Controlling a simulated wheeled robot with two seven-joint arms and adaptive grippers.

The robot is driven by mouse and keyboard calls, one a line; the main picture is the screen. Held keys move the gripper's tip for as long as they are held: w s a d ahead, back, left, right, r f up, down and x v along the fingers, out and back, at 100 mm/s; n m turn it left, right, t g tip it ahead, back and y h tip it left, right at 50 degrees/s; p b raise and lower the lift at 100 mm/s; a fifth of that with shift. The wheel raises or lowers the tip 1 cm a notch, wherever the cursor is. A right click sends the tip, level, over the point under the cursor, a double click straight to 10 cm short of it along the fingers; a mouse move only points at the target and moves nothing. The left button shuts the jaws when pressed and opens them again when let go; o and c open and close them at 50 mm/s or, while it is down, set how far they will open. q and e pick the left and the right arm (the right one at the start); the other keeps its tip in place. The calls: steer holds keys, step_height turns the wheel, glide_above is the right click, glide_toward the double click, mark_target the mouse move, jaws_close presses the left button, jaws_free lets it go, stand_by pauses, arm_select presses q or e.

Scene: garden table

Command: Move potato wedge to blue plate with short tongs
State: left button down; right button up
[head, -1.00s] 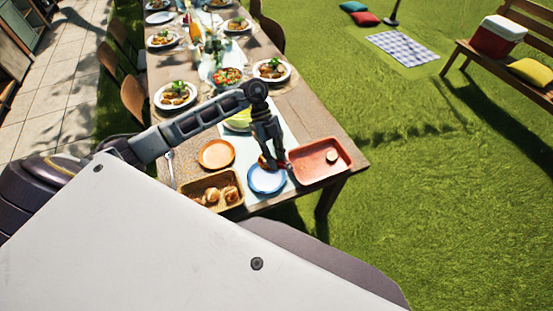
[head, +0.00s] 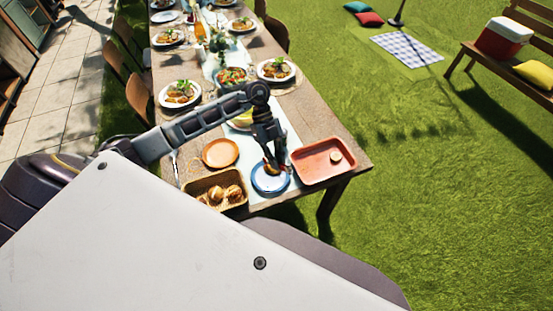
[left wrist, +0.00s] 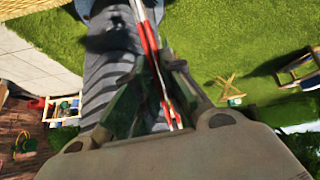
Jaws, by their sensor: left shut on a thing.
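The blue plate (head: 261,186) lies near the front edge of the table. My left gripper (head: 272,158) is low over it, fingers pointing down, and partly covers its far side. It is shut on the short tongs, whose red and silvery arms (left wrist: 150,50) run between the fingers in the left wrist view. In the head view, small red and yellowish bits show under the fingers at the plate. I cannot tell whether a potato wedge is among them. A small pale piece (head: 336,156) lies in the red tray (head: 312,172); its kind is unclear. My right gripper is not in view.
An orange plate (head: 220,153) and a basket of rolls (head: 207,183) are left of the blue plate. A yellow-green bowl (head: 241,121) stands behind, partly hidden by my arm. Set plates and glasses fill the far table. Grass lies to the right.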

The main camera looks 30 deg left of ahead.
arm_select(q)
steer(key=shift+f, duration=0.9)
step_height(320, 180, down, 6)
steer(key=b, duration=0.5)
steer(key=shift+f, duration=0.2)
steer(key=c, duration=1.7)
jaws_free()
steer(key=shift+o, duration=0.2)
steer(key=shift+r, duration=0.1)
